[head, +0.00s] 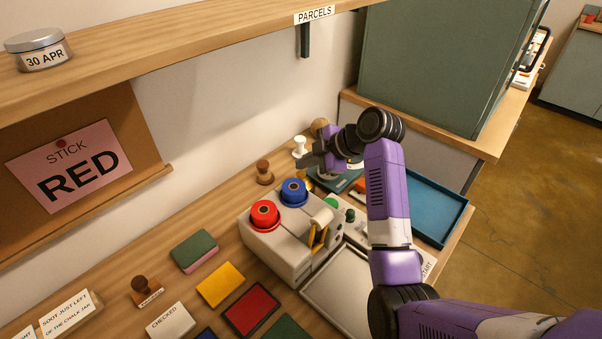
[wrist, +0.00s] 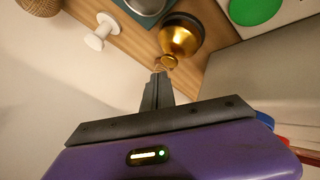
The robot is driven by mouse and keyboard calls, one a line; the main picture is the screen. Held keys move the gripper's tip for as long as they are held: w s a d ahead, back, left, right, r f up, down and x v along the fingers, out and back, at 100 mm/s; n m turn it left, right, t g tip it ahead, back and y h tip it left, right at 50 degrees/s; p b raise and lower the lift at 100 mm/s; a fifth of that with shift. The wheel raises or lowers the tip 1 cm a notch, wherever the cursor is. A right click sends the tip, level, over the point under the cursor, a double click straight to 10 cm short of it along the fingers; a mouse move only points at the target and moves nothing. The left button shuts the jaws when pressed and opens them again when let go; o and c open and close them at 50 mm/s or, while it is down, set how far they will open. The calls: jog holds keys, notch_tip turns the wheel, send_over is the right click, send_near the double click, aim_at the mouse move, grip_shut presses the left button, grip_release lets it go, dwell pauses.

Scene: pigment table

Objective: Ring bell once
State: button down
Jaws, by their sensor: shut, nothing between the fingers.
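The brass bell (wrist: 181,38) stands on the wooden table in the wrist view, with its small top button toward my fingers. My gripper (wrist: 161,72) is shut and empty, its fingertips right by the bell's button. I cannot tell whether they touch it. In the head view my gripper (head: 306,161) is at the back of the table, and only a sliver of gold shows below it; most of the bell is hidden.
A white knobbed piece (wrist: 99,32) stands beside the bell, and a wooden stamp (head: 264,172) is nearby. A machine with a red spool (head: 264,214) and a blue spool (head: 293,191) stands in front. A blue tray (head: 428,206) lies to the right, below a green cabinet (head: 430,65).

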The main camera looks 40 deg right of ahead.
aim_at(305, 175)
jog(key=shift+f, duration=0.15)
jog(key=shift+f, duration=0.3)
jog(key=shift+f+b, duration=0.45)
jog(key=shift+f, duration=0.1)
dwell(1.0)
jog(key=shift+r, duration=0.15)
jog(key=shift+r+p, duration=0.85)
jog(key=shift+r, duration=0.1)
notch_tip(305, 175, up, 5)
jog(key=p, duration=0.4)
jog(key=shift+s, duration=0.1)
dwell(0.9)
